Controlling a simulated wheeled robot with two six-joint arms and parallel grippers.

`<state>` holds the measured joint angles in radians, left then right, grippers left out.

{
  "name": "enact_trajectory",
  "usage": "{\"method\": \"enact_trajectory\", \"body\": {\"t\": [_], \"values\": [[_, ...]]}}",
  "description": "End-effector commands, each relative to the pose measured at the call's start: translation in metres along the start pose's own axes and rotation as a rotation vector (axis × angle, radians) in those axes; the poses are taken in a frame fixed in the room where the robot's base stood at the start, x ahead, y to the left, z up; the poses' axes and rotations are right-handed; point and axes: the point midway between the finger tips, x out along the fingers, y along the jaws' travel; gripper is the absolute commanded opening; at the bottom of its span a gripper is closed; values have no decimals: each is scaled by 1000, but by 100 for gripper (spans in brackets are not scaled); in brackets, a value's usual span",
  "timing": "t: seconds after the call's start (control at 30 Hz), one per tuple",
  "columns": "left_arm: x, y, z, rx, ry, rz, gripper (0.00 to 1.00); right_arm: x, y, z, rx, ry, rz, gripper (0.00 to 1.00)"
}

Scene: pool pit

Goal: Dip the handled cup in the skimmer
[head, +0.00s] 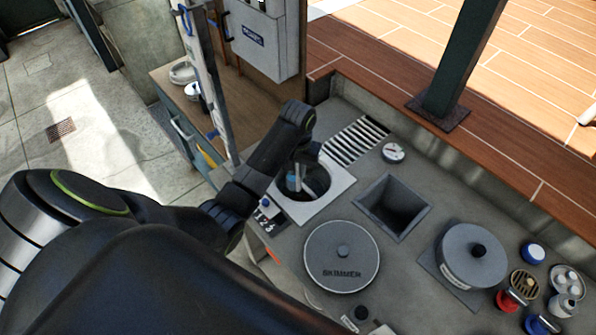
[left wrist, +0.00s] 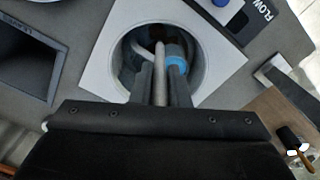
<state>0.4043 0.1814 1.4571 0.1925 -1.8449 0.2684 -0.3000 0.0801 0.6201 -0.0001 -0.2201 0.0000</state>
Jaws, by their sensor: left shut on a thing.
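The skimmer well is a round opening in a white square collar (head: 334,196) on the grey deck. The collar also shows in the left wrist view (left wrist: 105,50). My left gripper (left wrist: 160,85) reaches into the opening from above, shut on the pale, rod-like handle (left wrist: 160,62) of the cup. A blue part (left wrist: 176,53) shows beside the handle; most of the cup is hidden by the fingers and the well. In the head view the gripper (head: 296,178) is partly hidden by its wrist. Whether the cup touches water cannot be told. My right gripper is not in view.
The round lid marked SKIMMER (head: 342,262) lies beside the well. A square open pit (head: 394,207), a grey lidded pot (head: 472,256), a gauge (head: 393,152) and several small items stand to the right. A wooden bench (head: 172,85) stands behind.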

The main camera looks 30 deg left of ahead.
Motion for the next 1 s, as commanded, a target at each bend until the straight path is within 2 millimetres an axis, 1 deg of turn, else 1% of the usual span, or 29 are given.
{"method": "enact_trajectory", "body": {"t": [0.3,0.43,1.0], "values": [[-20,0,-1,0,3,1,0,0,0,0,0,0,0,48],[-26,0,-1,0,1,0,0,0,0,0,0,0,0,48],[-28,0,0,0,1,0,0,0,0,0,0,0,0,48]]}}
